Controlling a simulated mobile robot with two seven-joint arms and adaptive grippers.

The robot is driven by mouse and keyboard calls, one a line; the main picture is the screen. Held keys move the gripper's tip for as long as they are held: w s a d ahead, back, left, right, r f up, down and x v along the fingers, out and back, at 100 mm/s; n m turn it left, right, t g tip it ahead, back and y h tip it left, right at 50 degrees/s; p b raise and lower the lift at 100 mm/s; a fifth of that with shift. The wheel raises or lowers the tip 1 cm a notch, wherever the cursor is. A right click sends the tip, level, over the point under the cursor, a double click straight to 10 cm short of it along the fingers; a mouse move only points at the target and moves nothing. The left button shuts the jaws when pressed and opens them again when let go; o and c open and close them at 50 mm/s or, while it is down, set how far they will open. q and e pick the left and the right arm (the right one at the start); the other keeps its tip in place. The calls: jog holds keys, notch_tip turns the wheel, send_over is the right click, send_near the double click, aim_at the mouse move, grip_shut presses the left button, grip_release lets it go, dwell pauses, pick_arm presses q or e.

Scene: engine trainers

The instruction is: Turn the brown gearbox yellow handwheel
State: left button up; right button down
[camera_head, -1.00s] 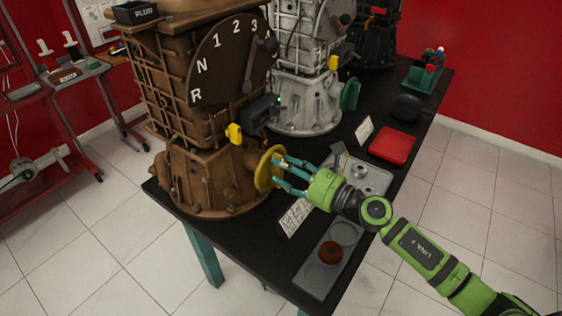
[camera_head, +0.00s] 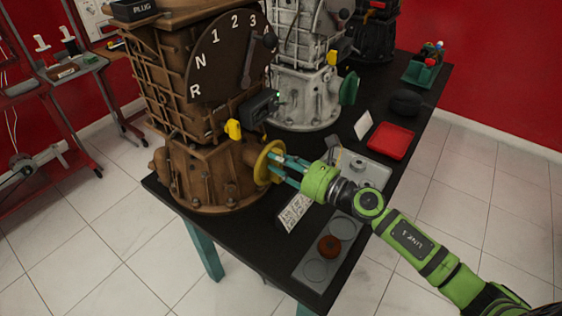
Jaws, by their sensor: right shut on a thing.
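The brown gearbox (camera_head: 205,172) stands upright at the near left end of the black table. Its yellow handwheel (camera_head: 264,164) sticks out from the right side of its base. My right gripper (camera_head: 277,165) reaches in from the right, its teal fingers at the face of the wheel and shut on it. The fingers partly cover the wheel's middle, so the exact contact is hard to see. My left gripper is not in view.
A grey tray with a red-brown round part (camera_head: 329,246) and a white label card (camera_head: 294,212) lie below my arm. A red tray (camera_head: 390,141), a white gearbox (camera_head: 303,97) and a green bin (camera_head: 424,68) stand farther back.

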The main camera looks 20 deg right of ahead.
jog(key=m+p, duration=0.1)
jog(key=m, duration=0.5)
jog(key=w+d+f+m+p, duration=0.1)
jog(key=m+p, duration=0.1)
jog(key=m, duration=0.5)
jog(key=w+d+f+m+p, duration=0.1)
jog(key=m+p, duration=0.1)
jog(key=m, duration=0.5)
jog(key=shift+d+f, duration=0.2)
dwell(0.5)
jog(key=c, duration=1)
grip_release()
jog(key=shift+s+f, duration=0.1)
